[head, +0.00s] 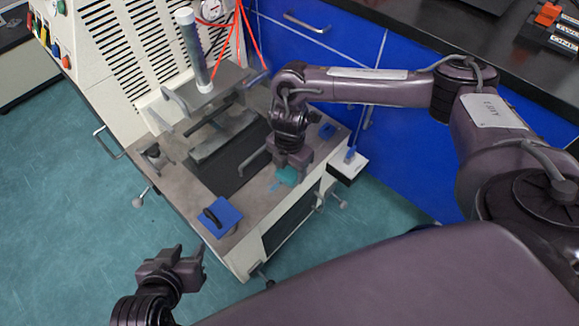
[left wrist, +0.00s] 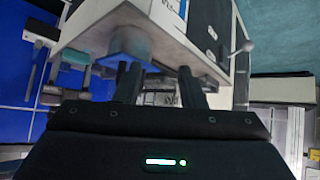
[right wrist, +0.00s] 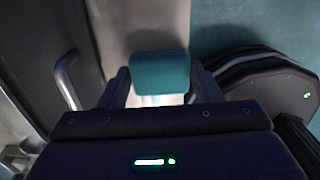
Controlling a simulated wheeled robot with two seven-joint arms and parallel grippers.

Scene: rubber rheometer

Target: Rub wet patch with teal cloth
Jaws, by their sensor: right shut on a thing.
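The teal cloth (head: 288,177) is in my right gripper (head: 291,164), low over the front right part of the machine's grey tabletop (head: 255,203). In the right wrist view the teal cloth (right wrist: 160,73) sits between the two fingers, which are shut on it. I cannot tell whether the cloth touches the tabletop. A small bluish mark (head: 273,187) just left of the cloth may be the wet patch; the gripper and cloth may hide part of it. My left gripper (head: 188,262) is open and empty, in front of the machine and away from the tabletop.
A blue block with a black handle (head: 220,215) stands at the tabletop's front left corner. A dark mould block (head: 222,160) and a metal handle (head: 252,161) are left of my right gripper.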

